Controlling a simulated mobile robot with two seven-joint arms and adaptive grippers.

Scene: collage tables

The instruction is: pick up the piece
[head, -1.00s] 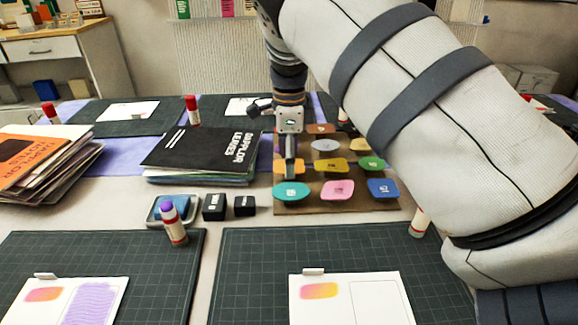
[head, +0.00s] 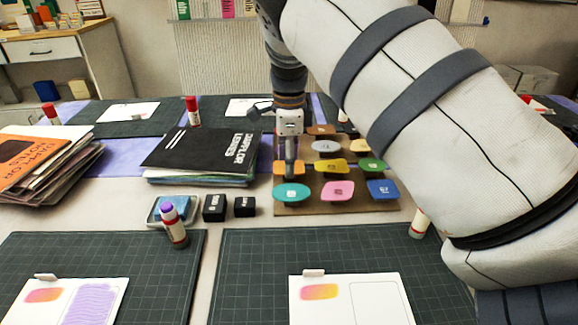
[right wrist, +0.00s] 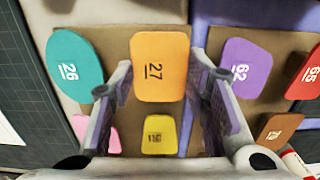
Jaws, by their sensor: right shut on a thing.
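The orange piece marked 27 (right wrist: 160,60) is a rounded tile. My right gripper (right wrist: 160,75) is shut on it, one finger along each side in the right wrist view. In the head view the right gripper (head: 289,172) points down at the orange piece (head: 281,168), partly covering it. The piece is over the left part of the brown board (head: 315,209); I cannot tell whether it is clear of its support. My left gripper is not in view.
Teal (head: 291,193), pink (head: 338,190), blue (head: 382,189), yellow (head: 334,165) and green (head: 372,165) pieces stand close around. A black book (head: 200,150) lies left of the board. A glue stick (head: 419,222) stands at its right corner.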

